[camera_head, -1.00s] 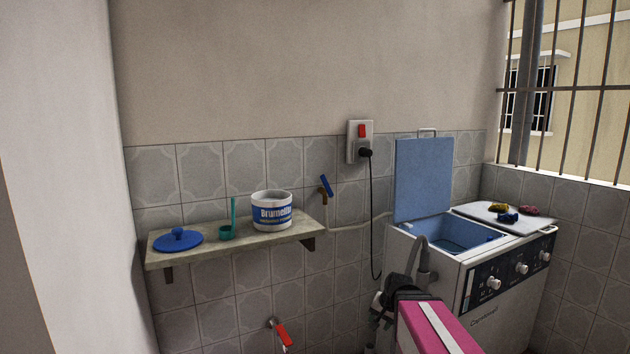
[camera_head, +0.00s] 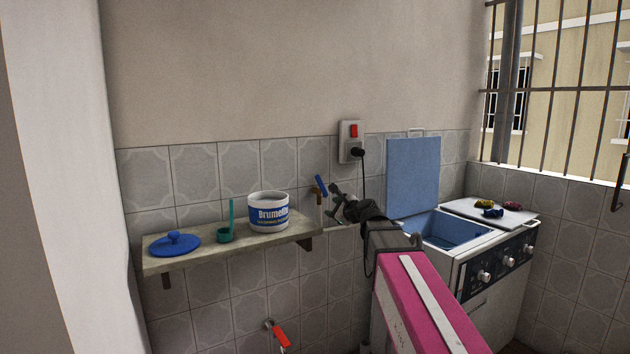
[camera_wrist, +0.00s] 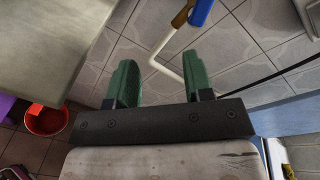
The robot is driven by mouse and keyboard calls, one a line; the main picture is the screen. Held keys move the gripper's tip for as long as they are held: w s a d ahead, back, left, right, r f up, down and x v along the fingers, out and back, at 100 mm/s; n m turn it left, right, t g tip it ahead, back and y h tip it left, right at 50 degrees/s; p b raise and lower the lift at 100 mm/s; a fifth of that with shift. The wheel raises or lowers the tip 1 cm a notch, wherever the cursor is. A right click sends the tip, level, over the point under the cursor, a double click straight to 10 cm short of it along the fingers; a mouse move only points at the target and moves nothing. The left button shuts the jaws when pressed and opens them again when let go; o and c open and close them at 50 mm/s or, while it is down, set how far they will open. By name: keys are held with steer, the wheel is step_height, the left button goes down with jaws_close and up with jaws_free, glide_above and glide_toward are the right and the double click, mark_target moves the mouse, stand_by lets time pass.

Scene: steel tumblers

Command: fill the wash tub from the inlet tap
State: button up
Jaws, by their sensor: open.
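The inlet tap (camera_head: 320,188) is on the tiled wall right of the shelf, with a blue lever and a brass body. In the wrist view its blue lever (camera_wrist: 201,11) shows at the top edge, with a white hose running down from the brass part. My gripper (camera_head: 335,198) is open and empty, just right of the tap in the head view. In the wrist view its two green-padded fingers (camera_wrist: 158,58) are apart, with the lever beyond them. The wash tub (camera_head: 452,232) is blue inside, its lid (camera_head: 413,176) raised. Its bottom is hidden.
A shelf (camera_head: 220,250) left of the tap holds a white bucket (camera_head: 268,215), a green scoop (camera_head: 225,234) and a blue lid (camera_head: 174,244). A red-handled tap (camera_head: 277,333) is low on the wall. A red basin (camera_wrist: 46,121) stands on the floor. A plug and socket (camera_head: 351,142) are above.

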mark_target(319, 180)
step_height(319, 180, up, 8)
steer(key=w+a+m+t, duration=0.1)
steer(key=m+t, duration=0.1)
steer(key=m, duration=0.2)
steer(key=shift+y, duration=0.4)
steer(key=x, duration=1.1)
steer(key=shift+r, duration=0.1)
jaws_close()
steer(key=shift+d, duration=0.1)
